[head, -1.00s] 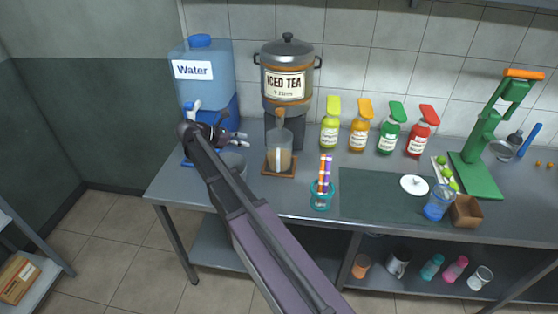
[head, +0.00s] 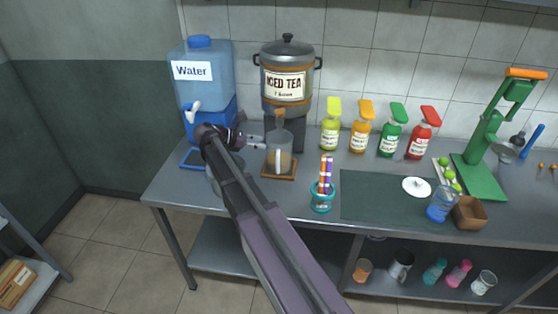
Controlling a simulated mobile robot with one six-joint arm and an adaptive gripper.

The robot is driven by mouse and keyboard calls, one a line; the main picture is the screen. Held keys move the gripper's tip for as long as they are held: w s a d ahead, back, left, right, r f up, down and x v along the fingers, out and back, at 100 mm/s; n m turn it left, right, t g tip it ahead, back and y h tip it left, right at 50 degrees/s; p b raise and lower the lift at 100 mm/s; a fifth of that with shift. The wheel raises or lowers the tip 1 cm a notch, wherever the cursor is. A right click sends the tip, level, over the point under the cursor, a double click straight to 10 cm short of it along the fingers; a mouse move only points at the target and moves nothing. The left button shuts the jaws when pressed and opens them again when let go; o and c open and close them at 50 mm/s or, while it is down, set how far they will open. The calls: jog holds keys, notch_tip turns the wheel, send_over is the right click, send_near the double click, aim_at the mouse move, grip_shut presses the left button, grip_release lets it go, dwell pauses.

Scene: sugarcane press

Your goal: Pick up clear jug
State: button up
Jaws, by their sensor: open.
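The clear jug (head: 280,155) stands upright on a small wooden board beneath the spout of the iced tea dispenser. I cannot tell whether the fingertips touch the jug. My arm comes up from the bottom of the view and hides part of the counter left of the jug.
The iced tea dispenser (head: 286,86) rises behind the jug, and the water dispenser (head: 205,80) stands left. A teal cup of straws (head: 322,198) is to the jug's right front. Several syrup bottles line the wall.

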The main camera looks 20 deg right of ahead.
aim_at(287, 146)
jog(key=shift+x, duration=1.25)
jog(key=shift+b, duration=0.3)
jog(key=shift+b+x, duration=0.95)
jog(key=shift+x, duration=1.7)
jog(key=shift+w, duration=0.2)
jog(key=shift+c, duration=0.2)
grip_shut()
